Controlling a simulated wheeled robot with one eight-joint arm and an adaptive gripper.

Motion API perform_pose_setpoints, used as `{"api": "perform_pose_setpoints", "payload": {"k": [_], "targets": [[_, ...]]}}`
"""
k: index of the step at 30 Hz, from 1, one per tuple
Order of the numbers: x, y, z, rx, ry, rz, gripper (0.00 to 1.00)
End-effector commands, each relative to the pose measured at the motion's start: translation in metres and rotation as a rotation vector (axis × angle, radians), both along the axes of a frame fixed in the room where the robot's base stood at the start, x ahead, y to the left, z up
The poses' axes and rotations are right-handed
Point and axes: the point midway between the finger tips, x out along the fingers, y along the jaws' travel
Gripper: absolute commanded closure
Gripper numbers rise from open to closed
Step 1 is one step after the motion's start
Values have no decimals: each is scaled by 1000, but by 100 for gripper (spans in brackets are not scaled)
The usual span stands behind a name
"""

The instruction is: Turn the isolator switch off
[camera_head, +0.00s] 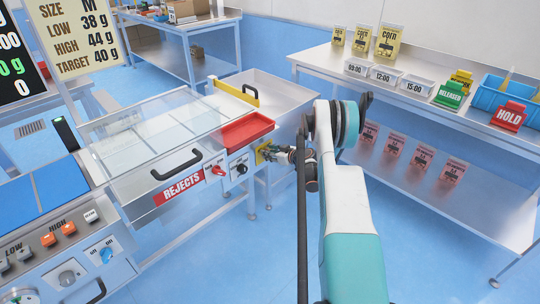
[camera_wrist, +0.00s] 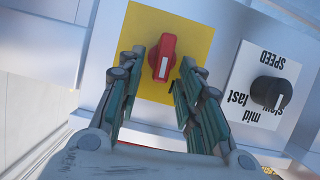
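The isolator switch (camera_wrist: 163,57) is a red knob on a yellow plate (camera_wrist: 190,28) in the wrist view. Its grip runs nearly up and down in that view, tilted slightly, with a white mark toward its lower end. My gripper (camera_wrist: 161,64) is open, with one finger on each side of the red knob and small gaps visible. How deep the fingertips reach around it I cannot tell. In the head view my gripper (camera_head: 278,152) is at the yellow plate (camera_head: 263,155) on the machine's right end; the red knob is hidden there.
A black speed dial (camera_wrist: 269,91) sits beside the yellow plate. In the head view a red knob (camera_head: 218,170) and REJECTS label (camera_head: 181,187) are farther left. A red tray (camera_head: 246,131) is just above my gripper. A steel shelf table (camera_head: 420,100) stands right, with clear floor between.

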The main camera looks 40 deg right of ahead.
Motion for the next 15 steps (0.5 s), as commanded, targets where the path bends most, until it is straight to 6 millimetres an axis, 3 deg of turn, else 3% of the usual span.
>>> {"api": "perform_pose_setpoints", "payload": {"k": [9, 14, 15], "targets": [[3, 0, -1, 0, 0, 0, 67], [3, 0, -1, 0, 0, 0, 100], [3, 0, -1, 0, 0, 0, 100]]}}
